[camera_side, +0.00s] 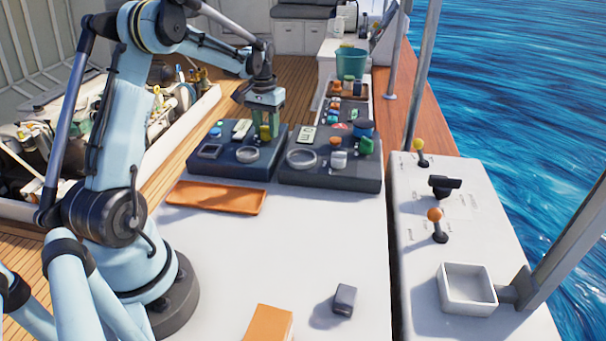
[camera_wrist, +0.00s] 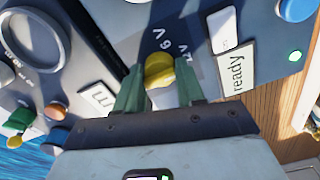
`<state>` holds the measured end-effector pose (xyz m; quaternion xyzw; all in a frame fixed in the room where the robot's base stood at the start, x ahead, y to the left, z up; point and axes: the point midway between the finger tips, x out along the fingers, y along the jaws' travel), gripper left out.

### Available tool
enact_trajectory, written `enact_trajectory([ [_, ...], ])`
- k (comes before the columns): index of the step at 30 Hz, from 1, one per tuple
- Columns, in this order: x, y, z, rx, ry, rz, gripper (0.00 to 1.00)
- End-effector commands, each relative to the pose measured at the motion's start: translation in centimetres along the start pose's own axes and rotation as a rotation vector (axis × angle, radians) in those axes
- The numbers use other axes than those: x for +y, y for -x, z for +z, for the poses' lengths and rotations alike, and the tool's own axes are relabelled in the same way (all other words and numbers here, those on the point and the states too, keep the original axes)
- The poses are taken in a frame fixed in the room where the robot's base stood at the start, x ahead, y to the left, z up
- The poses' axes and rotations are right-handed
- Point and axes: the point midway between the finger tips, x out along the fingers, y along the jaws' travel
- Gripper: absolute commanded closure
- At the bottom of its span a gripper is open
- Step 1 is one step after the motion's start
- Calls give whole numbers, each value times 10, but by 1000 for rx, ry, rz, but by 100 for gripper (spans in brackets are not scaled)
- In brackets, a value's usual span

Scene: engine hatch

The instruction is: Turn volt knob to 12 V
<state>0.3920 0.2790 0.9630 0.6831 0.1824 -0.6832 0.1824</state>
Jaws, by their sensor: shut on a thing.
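The volt knob, with a yellow top, shows between my fingers in the wrist view (camera_wrist: 158,68); it also shows below my gripper in the side view (camera_side: 265,133). My gripper (camera_wrist: 160,85) is shut on the knob, one green finger on each side. In the side view my gripper (camera_side: 264,120) reaches down over the left dark panel (camera_side: 228,163). Printed 6 V and 12 V marks (camera_wrist: 172,42) lie beside the knob on the panel in the wrist view. I cannot tell which mark the knob points at.
A second dark panel (camera_side: 330,178) stands to the right. An orange tray (camera_side: 216,197) lies in front; the white table (camera_side: 290,240) is mostly clear.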

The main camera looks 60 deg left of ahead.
Motion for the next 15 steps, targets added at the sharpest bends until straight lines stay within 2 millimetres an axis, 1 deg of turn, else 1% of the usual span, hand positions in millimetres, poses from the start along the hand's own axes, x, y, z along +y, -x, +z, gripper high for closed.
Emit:
enact_trajectory([
  [3, 0, 1, 0, 0, 1, 0, 92],
  [4, 0, 1, 0, 0, 1, 0, 59],
  [8, 0, 1, 0, 0, 1, 0, 39],
  [15, 0, 0, 0, 0, 2, 0, 38],
])
